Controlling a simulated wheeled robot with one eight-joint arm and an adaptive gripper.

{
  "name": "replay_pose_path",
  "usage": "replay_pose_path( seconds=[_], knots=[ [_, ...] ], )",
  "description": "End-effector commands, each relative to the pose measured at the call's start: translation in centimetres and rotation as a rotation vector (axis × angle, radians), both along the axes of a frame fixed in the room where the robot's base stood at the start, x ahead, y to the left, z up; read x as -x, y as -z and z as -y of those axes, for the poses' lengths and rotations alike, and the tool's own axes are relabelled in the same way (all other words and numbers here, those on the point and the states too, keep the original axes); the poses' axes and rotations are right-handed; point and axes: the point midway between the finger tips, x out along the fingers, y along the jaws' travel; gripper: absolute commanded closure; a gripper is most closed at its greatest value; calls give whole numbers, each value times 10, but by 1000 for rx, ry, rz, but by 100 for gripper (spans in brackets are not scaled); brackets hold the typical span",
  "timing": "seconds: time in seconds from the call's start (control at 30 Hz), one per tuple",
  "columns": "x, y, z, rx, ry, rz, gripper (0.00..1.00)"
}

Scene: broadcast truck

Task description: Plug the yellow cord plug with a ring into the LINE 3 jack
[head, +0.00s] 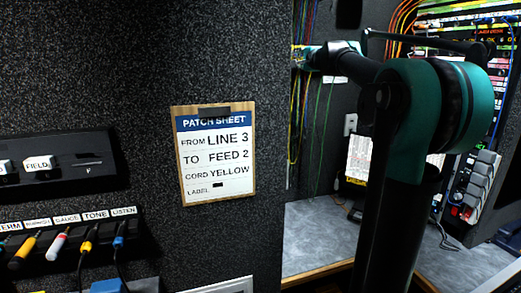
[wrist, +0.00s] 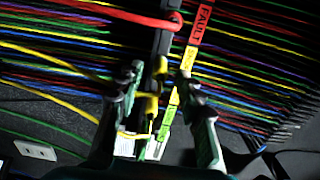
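My gripper (wrist: 161,78) shows in the wrist view with its two dark green fingers spread apart. A yellow plug (wrist: 151,105) lies between the fingers, in front of a narrow black strip (wrist: 162,42). A yellow cord (wrist: 130,136) bends away below it. I cannot make out a ring on the plug, nor whether it sits in a jack. No LINE 3 jack label is readable. In the head view my gripper (head: 306,57) is at the far end of my arm, by the cabled wall, too small to read.
Dense coloured cables surround my gripper, with a thick red cable (wrist: 125,14) above. A red FAULT label (wrist: 201,24) and a yellow label (wrist: 187,60) are beside it. A patch sheet (head: 216,153) reads LINE 3, FEED 2, YELLOW. Several corded plugs hang below a panel (head: 58,165) at left.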

Motion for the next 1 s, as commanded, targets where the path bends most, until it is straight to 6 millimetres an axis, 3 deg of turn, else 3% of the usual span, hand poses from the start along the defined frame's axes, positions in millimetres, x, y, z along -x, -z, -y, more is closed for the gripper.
replay_pose_path(
  seconds=[0.2,0.4,1.0],
  knots=[
    [-26,0,-8,0,-1,0,63],
    [-38,0,-12,0,0,0,63],
    [-40,0,-13,0,0,0,63]
  ],
)
